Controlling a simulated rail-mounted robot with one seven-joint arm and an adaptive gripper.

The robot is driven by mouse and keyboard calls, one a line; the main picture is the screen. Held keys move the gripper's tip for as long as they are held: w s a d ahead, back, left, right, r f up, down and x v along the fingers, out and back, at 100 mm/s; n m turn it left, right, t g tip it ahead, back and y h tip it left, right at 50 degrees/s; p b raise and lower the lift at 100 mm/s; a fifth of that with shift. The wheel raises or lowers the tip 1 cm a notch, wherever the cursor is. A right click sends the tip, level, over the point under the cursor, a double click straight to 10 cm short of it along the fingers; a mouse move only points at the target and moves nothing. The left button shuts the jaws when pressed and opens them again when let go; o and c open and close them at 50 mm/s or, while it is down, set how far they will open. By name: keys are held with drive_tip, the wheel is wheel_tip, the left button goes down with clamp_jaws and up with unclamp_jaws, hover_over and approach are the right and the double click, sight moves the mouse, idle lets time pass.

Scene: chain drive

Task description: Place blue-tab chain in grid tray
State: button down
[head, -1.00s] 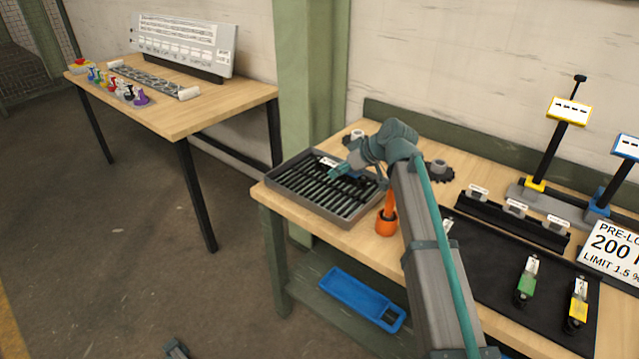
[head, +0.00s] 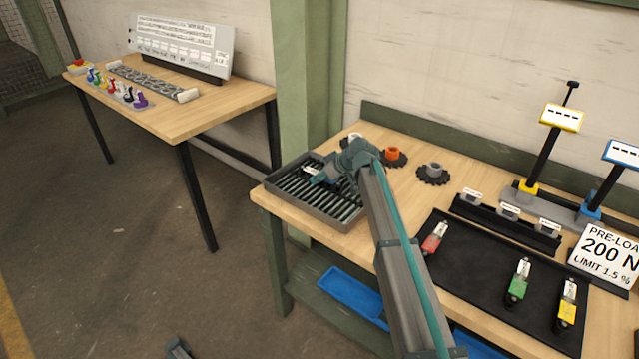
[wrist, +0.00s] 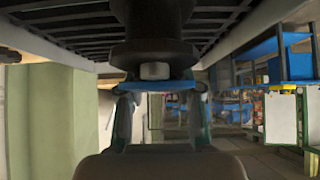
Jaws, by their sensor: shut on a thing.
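The grid tray (head: 340,222) is a grey tray with dark slats at the left end of the near workbench. My gripper (head: 318,178) is at the tray's back left part, low over the slats. A small white tag (head: 311,170) shows beside the fingers. In the wrist view my gripper (wrist: 160,103) is shut on the blue-tab chain, whose blue tab (wrist: 155,85) lies between the fingers. A dark round part with a pale nut (wrist: 154,70) is next to the tab. The tray's slats (wrist: 75,28) fill the top of that view. Whether the chain touches the slats cannot be told.
Black sprockets, one with an orange hub (head: 392,153) and one with a grey hub (head: 434,171), stand right of the tray. Red (head: 435,238), green (head: 519,281) and yellow (head: 567,303) tabbed chains lie on a black mat (head: 480,300). A blue bin (head: 350,295) is below.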

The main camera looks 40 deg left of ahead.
sight(321, 183)
drive_tip(key=shift+w+a+f, duration=0.1)
drive_tip(key=shift+a+f, duration=0.1)
drive_tip(key=shift+f, duration=0.15)
drive_tip(key=shift+f+p, duration=0.75)
drive_tip(key=shift+f, duration=0.6)
drive_tip(key=shift+f, duration=0.15)
drive_tip(key=c, duration=0.8)
unclamp_jaws()
drive_tip(key=shift+o, duration=0.2)
drive_tip(key=shift+r, duration=0.2)
drive_tip(key=shift+d+r, duration=0.15)
drive_tip(key=shift+d, duration=0.2)
drive_tip(key=b+v, duration=0.2)
drive_tip(key=v, duration=0.9)
drive_tip(key=shift+r+b, duration=0.15)
drive_tip(key=shift+b, duration=0.25)
